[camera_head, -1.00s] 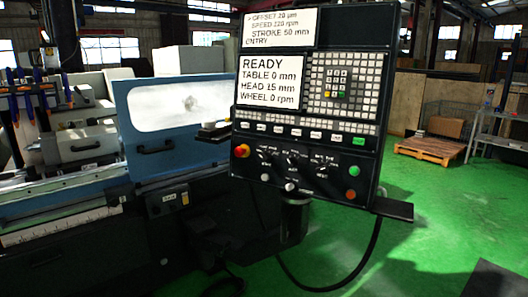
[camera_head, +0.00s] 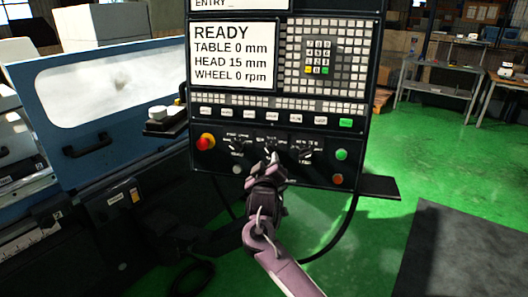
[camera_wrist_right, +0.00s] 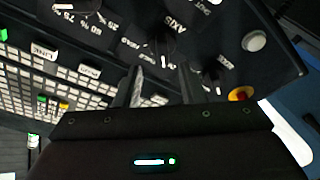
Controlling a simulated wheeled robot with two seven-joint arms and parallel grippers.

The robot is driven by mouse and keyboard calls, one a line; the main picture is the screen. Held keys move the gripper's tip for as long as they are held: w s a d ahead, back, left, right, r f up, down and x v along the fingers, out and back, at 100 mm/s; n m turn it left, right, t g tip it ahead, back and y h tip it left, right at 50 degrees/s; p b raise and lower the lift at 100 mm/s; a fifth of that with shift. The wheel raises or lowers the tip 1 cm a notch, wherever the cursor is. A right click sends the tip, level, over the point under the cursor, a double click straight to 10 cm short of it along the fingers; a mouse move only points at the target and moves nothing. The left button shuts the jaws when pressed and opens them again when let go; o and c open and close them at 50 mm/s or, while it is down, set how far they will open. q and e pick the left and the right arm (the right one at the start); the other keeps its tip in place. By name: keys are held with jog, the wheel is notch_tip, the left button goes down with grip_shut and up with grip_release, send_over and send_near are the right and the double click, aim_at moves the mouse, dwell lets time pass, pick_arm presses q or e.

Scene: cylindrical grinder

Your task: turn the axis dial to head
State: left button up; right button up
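The axis dial (camera_head: 270,145) is the middle one of three black dials on the lower control panel. In the right wrist view the axis dial (camera_wrist_right: 163,47) shows beside its upside-down AXIS label. The exact position its pointer faces is too small to read. My right gripper (camera_head: 269,160) is just below and in front of this dial and partly covers it. In the right wrist view its two fingers (camera_wrist_right: 161,76) are apart, with the dial ahead between their tips. I cannot tell whether they touch it. My left gripper is not in view.
The control panel's screen (camera_head: 232,55) reads READY, TABLE 0 mm, HEAD 15 mm, WHEEL 0 rpm. A red emergency knob (camera_head: 206,142) is left of the dials; green (camera_head: 341,154) and orange (camera_head: 337,179) buttons are right. A shelf (camera_head: 375,187) juts out at the panel's lower right.

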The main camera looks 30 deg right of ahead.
aim_at(268, 153)
jog(key=p+x, duration=0.1)
jog(key=x, duration=0.3)
jog(key=shift+w, duration=0.15)
jog(key=shift+w+d+f, duration=0.1)
jog(key=shift+w, duration=0.2)
jog(key=shift+w+d, duration=0.1)
jog(key=shift+d, duration=0.05)
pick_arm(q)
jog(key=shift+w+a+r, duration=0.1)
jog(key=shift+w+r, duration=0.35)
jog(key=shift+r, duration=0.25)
pick_arm(e)
grip_shut()
